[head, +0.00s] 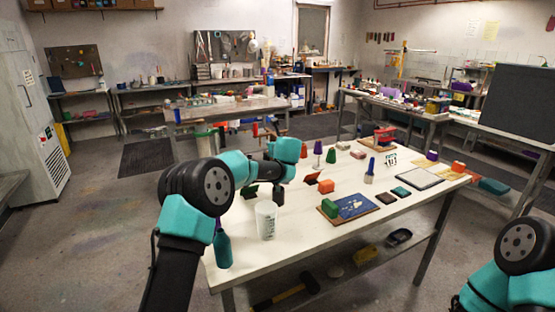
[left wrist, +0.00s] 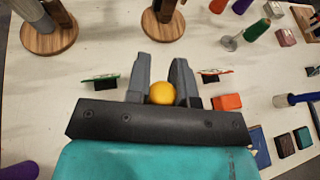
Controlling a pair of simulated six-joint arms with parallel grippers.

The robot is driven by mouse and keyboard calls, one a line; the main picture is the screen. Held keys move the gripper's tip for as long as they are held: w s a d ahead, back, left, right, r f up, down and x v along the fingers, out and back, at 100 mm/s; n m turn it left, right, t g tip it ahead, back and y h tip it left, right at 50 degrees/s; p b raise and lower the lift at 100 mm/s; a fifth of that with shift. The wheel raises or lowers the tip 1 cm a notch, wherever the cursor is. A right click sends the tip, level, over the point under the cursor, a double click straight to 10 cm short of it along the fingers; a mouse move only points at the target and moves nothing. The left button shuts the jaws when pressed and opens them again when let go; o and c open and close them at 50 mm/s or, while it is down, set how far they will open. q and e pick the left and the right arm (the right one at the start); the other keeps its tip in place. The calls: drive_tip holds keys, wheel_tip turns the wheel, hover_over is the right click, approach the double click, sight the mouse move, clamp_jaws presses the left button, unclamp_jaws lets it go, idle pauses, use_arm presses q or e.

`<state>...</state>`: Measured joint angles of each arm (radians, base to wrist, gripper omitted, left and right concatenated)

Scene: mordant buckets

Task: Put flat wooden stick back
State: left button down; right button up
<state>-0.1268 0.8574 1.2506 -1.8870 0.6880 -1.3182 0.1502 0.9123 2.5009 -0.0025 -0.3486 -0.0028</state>
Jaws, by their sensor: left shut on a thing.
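My left gripper (head: 278,197) points down over the white table (head: 225,275), between a green card in a dark holder (head: 251,190) and a red card in a dark holder (head: 313,178). In the left wrist view its grey fingers (left wrist: 162,75) are shut on a round yellow-orange thing (left wrist: 162,93). I cannot tell whether this is the end of something longer. I cannot make out a flat wooden stick in either view. A pale cup with print (head: 265,221) stands in front of the gripper. My right gripper is out of view; only part of its arm shows.
The front right of the table is clear.

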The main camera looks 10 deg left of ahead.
use_arm(q)
drive_tip(key=shift+f, duration=2)
drive_tip(key=c, duration=1)
unclamp_jaws()
drive_tip(key=shift+s+d+r, duration=0.2)
drive_tip(key=shift+s+r, duration=0.15)
drive_tip(key=shift+r, duration=0.05)
drive_tip(key=v, duration=1.1)
